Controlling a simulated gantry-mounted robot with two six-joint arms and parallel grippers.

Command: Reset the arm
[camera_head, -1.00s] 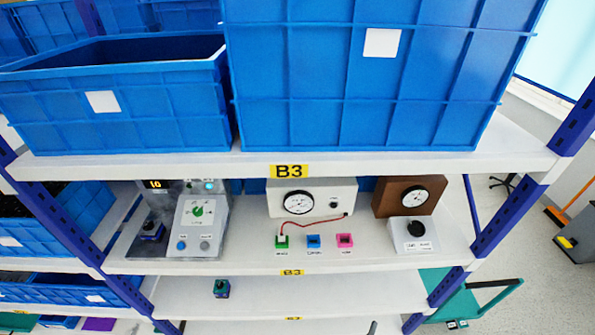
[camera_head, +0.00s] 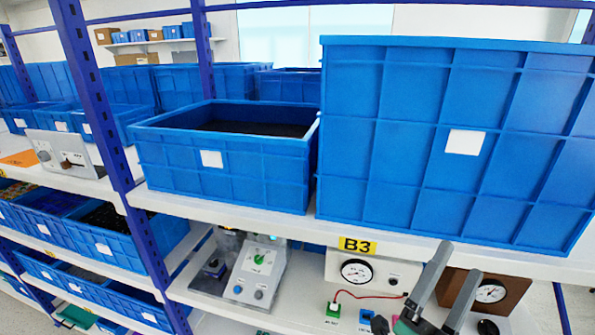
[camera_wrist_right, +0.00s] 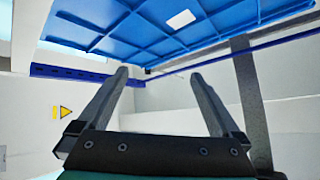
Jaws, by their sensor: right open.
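My right gripper (camera_head: 446,285) is in the lower right of the head view, its two dark fingers spread apart and pointing up. It is in front of the shelf with the instruments, and it covers part of the area beside the brown dial box (camera_head: 489,290). In the right wrist view the same gripper (camera_wrist_right: 158,76) is open with nothing between its fingers. A blue bin's underside or wall (camera_wrist_right: 165,35) shows beyond the fingertips. The rotary switch's black knob (camera_head: 487,327) shows only partly at the bottom edge. My left gripper is not in view.
Large blue bins (camera_head: 450,150) stand on the upper shelf (camera_head: 250,222). Below are a white meter box (camera_head: 374,273) with a red wire and a grey panel with a green dial (camera_head: 254,272). Blue shelf posts (camera_head: 125,165) stand at the left.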

